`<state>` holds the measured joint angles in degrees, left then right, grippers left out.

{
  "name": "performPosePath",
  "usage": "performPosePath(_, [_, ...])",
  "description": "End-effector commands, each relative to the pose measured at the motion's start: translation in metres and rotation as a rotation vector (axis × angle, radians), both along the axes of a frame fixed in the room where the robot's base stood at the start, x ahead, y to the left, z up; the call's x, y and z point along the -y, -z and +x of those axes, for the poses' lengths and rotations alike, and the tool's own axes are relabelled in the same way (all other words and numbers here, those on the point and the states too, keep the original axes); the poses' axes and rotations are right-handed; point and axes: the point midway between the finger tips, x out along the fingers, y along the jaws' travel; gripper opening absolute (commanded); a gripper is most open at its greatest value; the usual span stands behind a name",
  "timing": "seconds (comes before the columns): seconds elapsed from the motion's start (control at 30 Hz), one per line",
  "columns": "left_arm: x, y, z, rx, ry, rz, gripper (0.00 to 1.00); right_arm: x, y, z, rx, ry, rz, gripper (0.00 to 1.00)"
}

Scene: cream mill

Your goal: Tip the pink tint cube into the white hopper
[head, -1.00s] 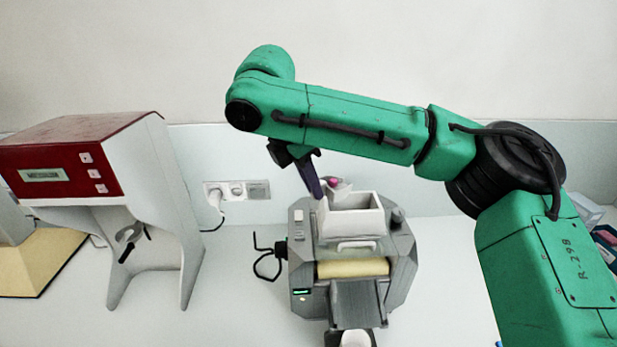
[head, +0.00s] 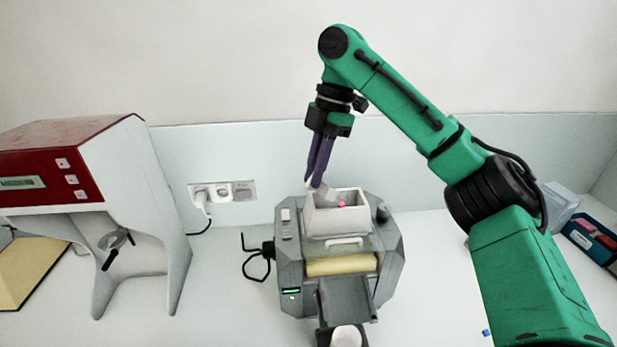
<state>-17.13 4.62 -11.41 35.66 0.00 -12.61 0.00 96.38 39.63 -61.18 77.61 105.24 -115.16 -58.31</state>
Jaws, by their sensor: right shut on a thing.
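The white hopper (head: 315,222) is an open box on top of a grey roller mill (head: 292,262). My right gripper (head: 316,184) points down at the hopper's back left rim. It is shut on a small whitish holder (head: 328,193), which is tilted over the hopper opening. The holder's exact shape is partly hidden by the fingers and is too small to tell. The pink tint cube (head: 341,204) shows at the holder's lower right, inside the hopper's outline. I cannot tell whether it still touches the holder. My left gripper is not in view.
A red and white machine (head: 75,165) stands at the left. A wall socket with a plug (head: 222,192) is behind. A white cup (head: 347,337) sits below the mill's chute. A small blue cube (head: 486,333) lies at the front right. A clear box (head: 558,206) stands back right.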

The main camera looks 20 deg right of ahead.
Motion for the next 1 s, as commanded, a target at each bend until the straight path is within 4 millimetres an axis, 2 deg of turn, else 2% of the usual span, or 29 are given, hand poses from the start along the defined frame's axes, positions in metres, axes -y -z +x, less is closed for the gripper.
performPosePath(0.5, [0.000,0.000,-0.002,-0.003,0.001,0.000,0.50,0.025,-0.011,0.007,-0.077,0.003,0.285,0.00])
performPosePath(1.0, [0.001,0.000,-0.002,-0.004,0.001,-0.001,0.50,0.026,-0.012,0.007,-0.083,0.001,0.301,0.00])
